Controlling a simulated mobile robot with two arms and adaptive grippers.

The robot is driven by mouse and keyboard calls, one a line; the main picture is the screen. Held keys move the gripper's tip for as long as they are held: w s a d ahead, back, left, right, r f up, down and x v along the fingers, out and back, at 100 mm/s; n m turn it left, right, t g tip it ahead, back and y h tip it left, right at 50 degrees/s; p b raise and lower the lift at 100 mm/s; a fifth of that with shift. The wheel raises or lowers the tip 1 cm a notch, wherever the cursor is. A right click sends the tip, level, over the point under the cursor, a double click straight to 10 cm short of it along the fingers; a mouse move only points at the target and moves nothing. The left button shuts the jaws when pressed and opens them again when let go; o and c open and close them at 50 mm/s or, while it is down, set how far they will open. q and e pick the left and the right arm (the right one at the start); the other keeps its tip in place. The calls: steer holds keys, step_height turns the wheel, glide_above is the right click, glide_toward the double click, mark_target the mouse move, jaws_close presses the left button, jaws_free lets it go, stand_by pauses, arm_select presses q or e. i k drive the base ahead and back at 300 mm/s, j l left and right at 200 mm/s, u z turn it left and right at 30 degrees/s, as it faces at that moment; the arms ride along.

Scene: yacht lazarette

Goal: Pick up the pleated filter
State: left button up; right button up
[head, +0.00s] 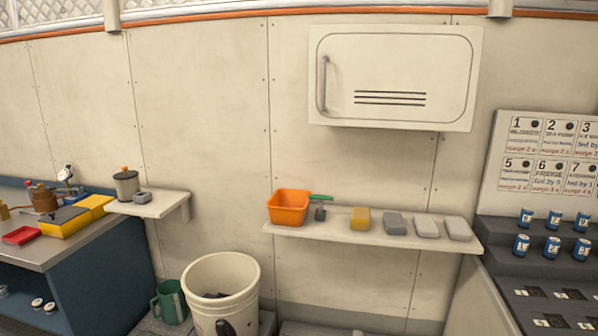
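I cannot make out a pleated filter for certain. A brown ribbed-looking cylinder (43,198) stands on the workbench at the far left, too small to tell whether it has pleats. A grey canister with an orange top (127,185) stands on the small wall shelf. Blue-and-white cylinders (553,220) stand in rows on the dark stepped rack at the right. Neither of my grippers is in view.
The long wall shelf (330,233) holds an orange bin (289,208), a green-handled tool, a yellow block (360,218) and grey blocks. Below stand a white bucket (222,290) and green jug (171,302). Yellow boxes (67,221) and a red tray (23,235) crowd the workbench.

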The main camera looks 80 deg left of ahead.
mark_target(127, 183)
steer(key=u, duration=3.8)
steer(key=z, duration=0.65)
steer(key=i+j+z, duration=0.3)
steer(key=j+z, duration=0.25)
steer(key=j, duration=0.25)
steer(key=i+j+z, duration=0.1)
steer(key=j+z, duration=0.2)
steer(key=j, duration=0.2)
steer(key=j+z, duration=0.25)
steer(key=j, duration=0.2)
steer(key=i, duration=0.05)
